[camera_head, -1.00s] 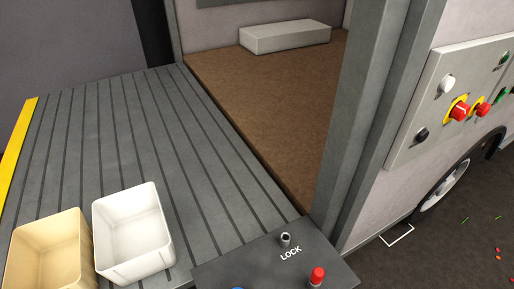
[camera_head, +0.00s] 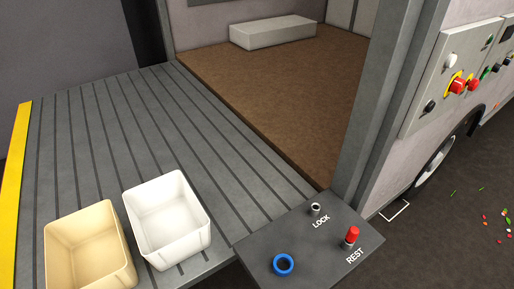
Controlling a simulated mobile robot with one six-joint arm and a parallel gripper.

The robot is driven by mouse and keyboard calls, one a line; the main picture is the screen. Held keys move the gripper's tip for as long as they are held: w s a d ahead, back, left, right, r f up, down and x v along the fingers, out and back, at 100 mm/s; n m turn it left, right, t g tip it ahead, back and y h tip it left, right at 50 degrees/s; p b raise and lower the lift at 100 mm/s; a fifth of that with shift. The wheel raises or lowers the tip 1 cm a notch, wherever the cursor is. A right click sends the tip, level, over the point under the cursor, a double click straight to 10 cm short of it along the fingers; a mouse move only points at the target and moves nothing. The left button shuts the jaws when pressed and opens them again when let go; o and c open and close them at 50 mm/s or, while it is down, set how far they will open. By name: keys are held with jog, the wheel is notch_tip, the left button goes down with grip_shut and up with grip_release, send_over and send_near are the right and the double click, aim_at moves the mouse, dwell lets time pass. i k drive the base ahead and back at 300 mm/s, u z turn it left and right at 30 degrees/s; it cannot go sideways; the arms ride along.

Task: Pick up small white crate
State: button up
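The small white crate (camera_head: 183,249) stands upright and empty on the grooved grey platform (camera_head: 120,130), near its front edge. A cream-yellow crate (camera_head: 92,283) stands close on its left, also empty, its lower part cut off by the frame. My gripper is not in view.
A dark panel (camera_head: 262,236) marked LOCK and REST, with a blue ring (camera_head: 283,264) and a red-topped peg (camera_head: 351,236), lies right of the crates. A brown floor (camera_head: 280,95) with a pale block (camera_head: 270,31) is behind. A post (camera_head: 375,110) and a control panel (camera_head: 462,75) stand right.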

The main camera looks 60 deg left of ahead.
aim_at(169, 225)
jog(key=u, duration=0.05)
jog(key=k, duration=2.1)
jog(key=u, duration=1.75)
jog(key=i, duration=1.65)
jog(key=u, duration=0.05)
